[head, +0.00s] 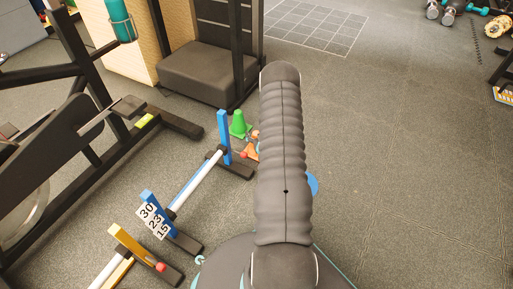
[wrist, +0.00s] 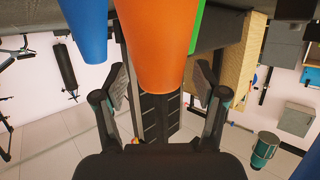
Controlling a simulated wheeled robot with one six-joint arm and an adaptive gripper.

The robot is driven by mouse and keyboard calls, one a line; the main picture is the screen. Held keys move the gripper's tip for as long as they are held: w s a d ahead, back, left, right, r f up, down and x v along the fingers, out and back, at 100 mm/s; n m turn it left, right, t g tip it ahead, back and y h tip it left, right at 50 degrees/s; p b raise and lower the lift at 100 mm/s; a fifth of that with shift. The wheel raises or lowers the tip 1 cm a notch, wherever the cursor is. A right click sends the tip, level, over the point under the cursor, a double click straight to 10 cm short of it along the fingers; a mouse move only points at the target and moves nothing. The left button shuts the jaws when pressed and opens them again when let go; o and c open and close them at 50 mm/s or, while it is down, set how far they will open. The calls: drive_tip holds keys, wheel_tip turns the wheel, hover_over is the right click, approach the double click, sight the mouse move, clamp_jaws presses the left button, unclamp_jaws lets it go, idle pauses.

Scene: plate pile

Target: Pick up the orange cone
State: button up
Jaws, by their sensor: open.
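The orange cone (wrist: 155,45) fills the top middle of the wrist view, close to the camera. It also shows in the head view (head: 249,152), partly hidden by my arm. In the wrist view my gripper (wrist: 160,84) is open, with one finger on each side of the orange cone. I see gaps between the cone and both fingers, and nothing is held. In the head view my gripper is hidden behind my arm.
A green cone (head: 239,125) stands just behind the orange one. A blue cone (wrist: 84,28) is left of it in the wrist view. Low blue and yellow hurdles (head: 224,135) stand on the left, near a black exercise machine (head: 85,120).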

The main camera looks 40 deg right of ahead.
clamp_jaws()
drive_tip(key=shift+r, duration=0.1)
